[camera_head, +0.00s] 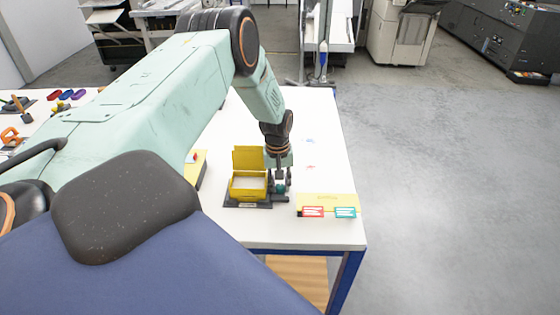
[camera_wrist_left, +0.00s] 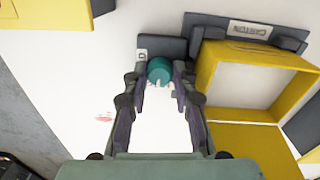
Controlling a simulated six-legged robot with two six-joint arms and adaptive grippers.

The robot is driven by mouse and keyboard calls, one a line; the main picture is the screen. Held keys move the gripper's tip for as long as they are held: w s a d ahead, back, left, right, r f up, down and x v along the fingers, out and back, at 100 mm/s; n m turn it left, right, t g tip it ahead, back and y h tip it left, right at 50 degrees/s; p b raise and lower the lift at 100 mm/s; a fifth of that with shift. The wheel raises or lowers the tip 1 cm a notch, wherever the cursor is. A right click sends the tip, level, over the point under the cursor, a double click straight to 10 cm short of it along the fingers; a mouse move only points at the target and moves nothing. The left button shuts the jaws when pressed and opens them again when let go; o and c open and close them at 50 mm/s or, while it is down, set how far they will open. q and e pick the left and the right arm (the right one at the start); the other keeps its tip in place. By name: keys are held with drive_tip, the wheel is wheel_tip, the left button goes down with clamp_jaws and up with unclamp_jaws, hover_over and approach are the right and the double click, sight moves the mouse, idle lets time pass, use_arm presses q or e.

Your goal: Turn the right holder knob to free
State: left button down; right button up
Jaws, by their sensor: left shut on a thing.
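The right holder knob (camera_head: 280,189) is a small teal cylinder on the dark carton holder (camera_head: 232,203), just right of the yellow box in the head view. In the left wrist view the knob (camera_wrist_left: 159,70) sits between my fingertips. My left gripper (camera_head: 279,184) points down from above and is shut on it. The yellow carton (camera_head: 249,194) stands in the holder with its lid raised. In the wrist view the holder (camera_wrist_left: 220,30) shows a "CARTON" label and a small marked plate (camera_wrist_left: 142,55) beside the knob. The knob's setting cannot be told. My right gripper is not in view.
A yellow board (camera_head: 327,200) with a red and a teal label lies at the table's front right. Another yellow item (camera_head: 198,166) is partly hidden behind my left arm. The white table (camera_head: 320,135) is mostly clear behind and right of the gripper.

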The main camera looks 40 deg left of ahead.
use_arm(q)
drive_tip(key=shift+w+r+n, duration=0.1)
drive_tip(key=shift+n, duration=0.3)
drive_tip(key=c, duration=1.5)
unclamp_jaws()
drive_tip(key=o, duration=0.4)
